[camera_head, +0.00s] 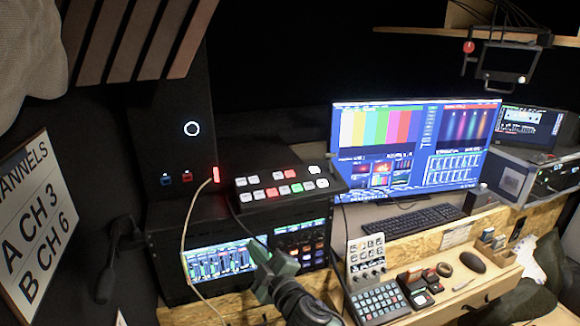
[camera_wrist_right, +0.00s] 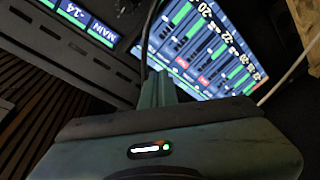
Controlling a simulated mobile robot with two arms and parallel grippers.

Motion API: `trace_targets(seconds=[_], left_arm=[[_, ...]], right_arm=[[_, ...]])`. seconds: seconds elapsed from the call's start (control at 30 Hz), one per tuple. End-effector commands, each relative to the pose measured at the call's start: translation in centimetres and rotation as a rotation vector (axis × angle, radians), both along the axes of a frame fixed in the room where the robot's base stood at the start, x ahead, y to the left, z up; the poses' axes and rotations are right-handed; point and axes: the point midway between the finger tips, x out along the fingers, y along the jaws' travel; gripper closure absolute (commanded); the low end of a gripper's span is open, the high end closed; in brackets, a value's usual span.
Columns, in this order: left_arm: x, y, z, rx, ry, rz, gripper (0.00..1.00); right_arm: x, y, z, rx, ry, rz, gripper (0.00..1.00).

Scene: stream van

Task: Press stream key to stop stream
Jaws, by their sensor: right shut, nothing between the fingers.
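A black switcher panel (camera_head: 335,180) with rows of white keys sits on top of the rack at centre. Two of its keys glow red, one of them a front-row key (camera_head: 272,192), and one beside it glows green (camera_head: 296,188). The key labels are too small to read, so I cannot tell which is the stream key. My right gripper (camera_head: 259,249) is shut and empty, below and in front of the panel, before the rack screens. In the right wrist view its closed fingers (camera_wrist_right: 158,88) point toward a lit meter screen (camera_wrist_right: 205,45). My left gripper is not in view.
A rack screen (camera_head: 215,262) with level meters lies behind my right gripper. A pale cable (camera_head: 187,225) hangs left of it. A large monitor (camera_head: 415,145), a keyboard (camera_head: 412,220) and a grey keypad (camera_head: 377,302) are to the right. A channel sign (camera_head: 35,225) is at left.

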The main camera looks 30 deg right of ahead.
Motion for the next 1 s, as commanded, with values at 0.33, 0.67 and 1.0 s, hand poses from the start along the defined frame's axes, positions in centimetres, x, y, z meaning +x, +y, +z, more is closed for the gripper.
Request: trace_targets(seconds=[0.33,0.67,1.0], left_arm=[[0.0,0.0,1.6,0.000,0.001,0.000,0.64],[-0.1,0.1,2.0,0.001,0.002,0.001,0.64],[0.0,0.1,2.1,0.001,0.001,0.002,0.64]], right_arm=[[2.3,4.5,18.6,-0.413,-0.426,0.259,1.00],[7.0,-2.1,23.5,-1.431,-0.249,0.683,1.00],[6.0,-15.3,24.7,-1.664,0.198,0.693,1.00]])
